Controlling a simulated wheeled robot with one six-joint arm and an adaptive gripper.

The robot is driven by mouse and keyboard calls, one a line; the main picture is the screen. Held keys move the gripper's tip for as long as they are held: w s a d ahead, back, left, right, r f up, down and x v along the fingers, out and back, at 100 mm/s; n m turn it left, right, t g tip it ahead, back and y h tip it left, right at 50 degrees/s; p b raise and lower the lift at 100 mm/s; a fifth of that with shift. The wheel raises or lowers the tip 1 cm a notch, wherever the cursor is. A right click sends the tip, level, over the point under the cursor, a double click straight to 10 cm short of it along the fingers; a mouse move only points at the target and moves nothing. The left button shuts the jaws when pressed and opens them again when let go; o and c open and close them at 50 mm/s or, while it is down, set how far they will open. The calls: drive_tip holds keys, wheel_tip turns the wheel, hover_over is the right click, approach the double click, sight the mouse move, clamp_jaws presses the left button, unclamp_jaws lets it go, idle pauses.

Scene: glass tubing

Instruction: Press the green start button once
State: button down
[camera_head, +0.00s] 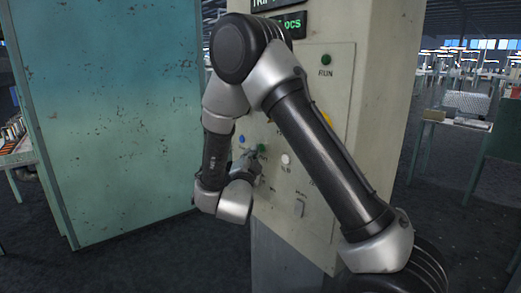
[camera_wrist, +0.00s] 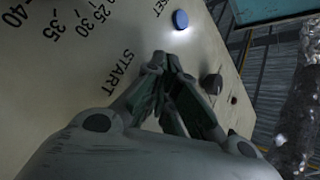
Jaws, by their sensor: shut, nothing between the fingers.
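The green start button (camera_head: 262,148) shows as a small green disc on the beige control panel (camera_head: 340,90) in the head view, right by my fingertips. My gripper (camera_head: 257,154) is shut and empty, its tips at the panel face. In the wrist view my gripper (camera_wrist: 167,58) has its fingers together, pointing at the panel beside the START lettering (camera_wrist: 118,70). The green button does not show there; the fingers probably cover it. I cannot tell whether the tips touch the button.
A blue button (camera_head: 242,139) is left of the green one and a white button (camera_head: 286,159) right of it. A green RUN lamp (camera_head: 325,60) is higher up. A dark knob (camera_wrist: 211,83) is near my fingers. A teal cabinet (camera_head: 110,110) stands at left.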

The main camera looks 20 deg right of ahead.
drive_tip(key=shift+w+d, duration=0.1)
drive_tip(key=shift+d, duration=0.15)
drive_tip(key=shift+a, duration=0.15)
idle(0.3)
drive_tip(key=shift+s+a, duration=0.3)
drive_tip(key=shift+a, duration=0.3)
drive_tip(key=shift+s+a, duration=0.25)
drive_tip(key=shift+a, duration=0.55)
drive_tip(key=shift+s+a, duration=0.25)
drive_tip(key=shift+a, duration=0.55)
drive_tip(key=shift+s+a, duration=0.25)
drive_tip(key=shift+a, duration=0.55)
